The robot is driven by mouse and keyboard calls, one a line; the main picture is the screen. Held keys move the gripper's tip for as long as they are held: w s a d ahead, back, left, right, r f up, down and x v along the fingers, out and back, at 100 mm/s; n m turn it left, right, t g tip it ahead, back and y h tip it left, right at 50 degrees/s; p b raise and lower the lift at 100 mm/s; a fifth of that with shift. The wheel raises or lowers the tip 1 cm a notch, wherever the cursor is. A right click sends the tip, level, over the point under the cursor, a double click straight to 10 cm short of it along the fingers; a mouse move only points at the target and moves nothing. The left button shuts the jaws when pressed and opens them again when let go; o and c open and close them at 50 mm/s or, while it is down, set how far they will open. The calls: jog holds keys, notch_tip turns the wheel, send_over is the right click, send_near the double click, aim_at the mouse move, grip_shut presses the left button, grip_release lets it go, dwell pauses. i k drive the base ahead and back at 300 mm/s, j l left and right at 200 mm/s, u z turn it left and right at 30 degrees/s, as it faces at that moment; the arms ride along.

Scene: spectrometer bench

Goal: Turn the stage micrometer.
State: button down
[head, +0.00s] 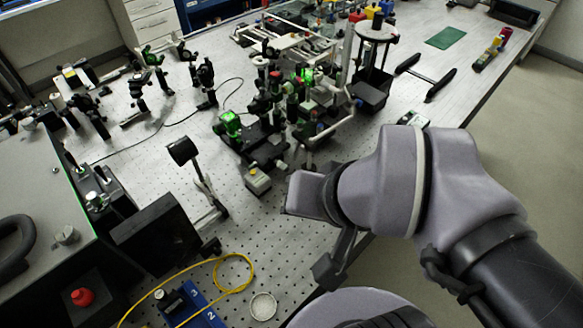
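The optical stage assembly (262,142) stands near the middle of the bench, a cluster of black mounts with green-lit parts. I cannot pick out the stage micrometer for sure among its small knobs. My arm reaches in from the lower right, its grey wrist just right of and in front of the assembly. A dark part (331,268) hangs below the wrist over the bench's front edge and seems to belong to my gripper. Its fingertips do not show clearly, and I see nothing held. The wrist hides part of the bench edge.
The perforated bench (150,185) carries several black optic mounts at the back left. A grey instrument box (35,185), a yellow cable (236,257) and a small round dish (263,306) are nearer.

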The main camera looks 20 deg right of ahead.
aim_at(279, 164)
jog(key=k+j+z, duration=0.15)
jog(key=z, duration=0.25)
jog(key=k+j+z, duration=0.2)
jog(key=z, duration=0.2)
